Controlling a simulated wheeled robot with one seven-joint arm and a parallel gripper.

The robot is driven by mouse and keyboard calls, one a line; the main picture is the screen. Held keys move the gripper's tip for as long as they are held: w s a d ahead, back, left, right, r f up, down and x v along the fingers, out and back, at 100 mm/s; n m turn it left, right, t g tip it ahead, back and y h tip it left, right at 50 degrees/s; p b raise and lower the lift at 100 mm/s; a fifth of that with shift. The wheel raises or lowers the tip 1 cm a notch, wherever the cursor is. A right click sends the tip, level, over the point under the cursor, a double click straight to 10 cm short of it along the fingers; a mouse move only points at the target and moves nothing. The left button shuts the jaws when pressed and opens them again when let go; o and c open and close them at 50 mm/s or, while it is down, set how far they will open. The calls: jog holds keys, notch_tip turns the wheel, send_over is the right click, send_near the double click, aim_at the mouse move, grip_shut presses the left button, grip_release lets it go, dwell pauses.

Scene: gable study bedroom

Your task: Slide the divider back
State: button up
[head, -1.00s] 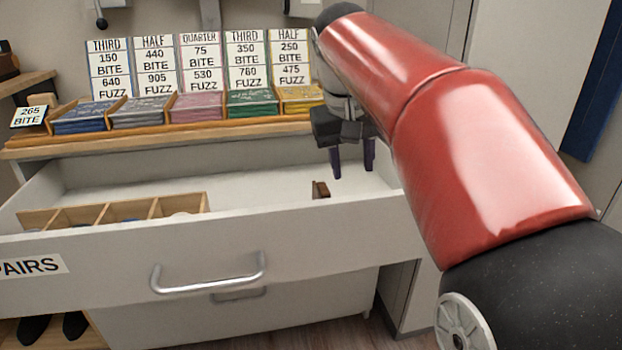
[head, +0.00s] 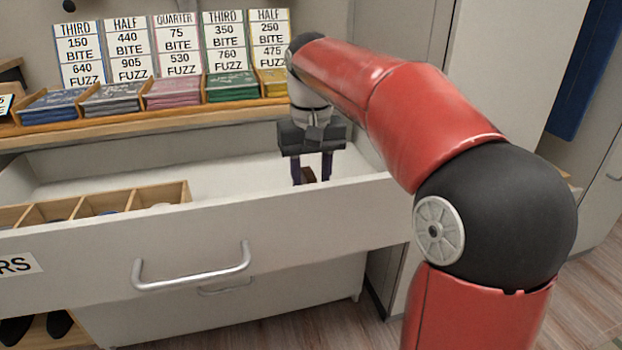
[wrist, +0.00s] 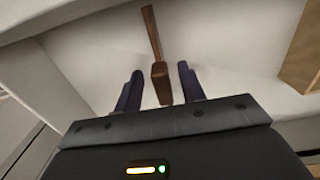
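A wooden divider tray (head: 105,199) with several compartments sits in the left part of the open drawer (head: 200,240). Its edge shows at the right of the wrist view (wrist: 303,55). A small brown wooden piece (wrist: 161,85), a thin bar with a thicker block at its end, is in the drawer's right part; it also shows in the head view (head: 308,174). My gripper (head: 312,182) is down in the drawer, open, its two dark fingers on either side of the brown block. In the wrist view gaps show between the block and both fingers.
A wooden shelf (head: 150,124) above the drawer holds several stacks of coloured cards with price signs. The drawer front with its metal handle (head: 192,268) stands close to my gripper. The drawer floor between tray and gripper is clear.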

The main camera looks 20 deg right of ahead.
jog(key=shift+f, duration=0.15)
jog(key=shift+c, duration=0.4)
grip_shut()
